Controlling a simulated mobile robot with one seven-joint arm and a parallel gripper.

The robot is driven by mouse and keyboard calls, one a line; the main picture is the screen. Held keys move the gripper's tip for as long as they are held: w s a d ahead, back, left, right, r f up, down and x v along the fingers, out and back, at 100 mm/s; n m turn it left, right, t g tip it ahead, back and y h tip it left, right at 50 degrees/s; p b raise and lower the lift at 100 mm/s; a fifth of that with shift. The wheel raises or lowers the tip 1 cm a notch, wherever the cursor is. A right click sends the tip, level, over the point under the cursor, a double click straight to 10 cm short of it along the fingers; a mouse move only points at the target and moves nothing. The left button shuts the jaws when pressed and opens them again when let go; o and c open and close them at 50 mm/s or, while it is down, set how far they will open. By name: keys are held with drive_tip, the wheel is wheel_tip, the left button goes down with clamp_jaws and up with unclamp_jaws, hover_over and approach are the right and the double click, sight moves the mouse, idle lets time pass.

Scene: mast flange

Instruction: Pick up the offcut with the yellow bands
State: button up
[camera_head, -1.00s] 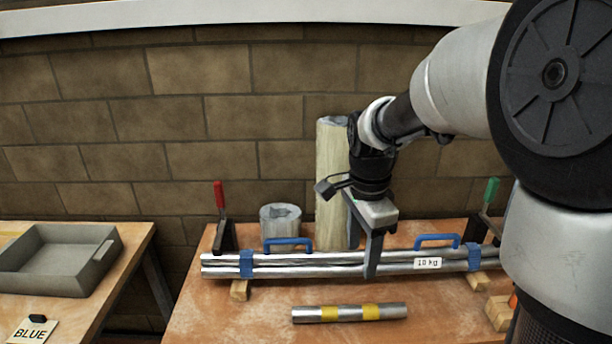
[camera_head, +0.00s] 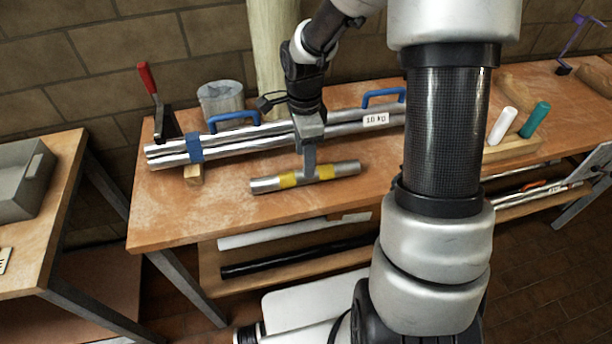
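The offcut with the yellow bands (camera_head: 268,184) is a short silver tube with two yellow bands. It lies near the front edge of the workbench, in front of the bundle of long tubes. My gripper (camera_head: 309,173) points down at the offcut's middle, between the two bands. One finger shows in front of the tube or against it; the other finger is hidden. I cannot tell whether the fingers touch the offcut or how far apart they are.
The silver tube bundle (camera_head: 228,140) with blue handles and a "10 kg" tag lies behind on wooden blocks. A red-handled clamp (camera_head: 163,110) stands at its left end. A grey tray (camera_head: 22,185) sits on the left table. The bench (camera_head: 190,215) is clear left of the offcut.

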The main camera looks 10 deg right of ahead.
drive_tip(key=f, duration=0.5)
drive_tip(key=shift+s+d+f, duration=0.1)
drive_tip(key=shift+s+d, duration=0.05)
drive_tip(key=shift+s, duration=0.05)
drive_tip(key=shift+c, duration=0.6)
drive_tip(key=c, duration=1.2)
drive_tip(key=shift+o, duration=0.2)
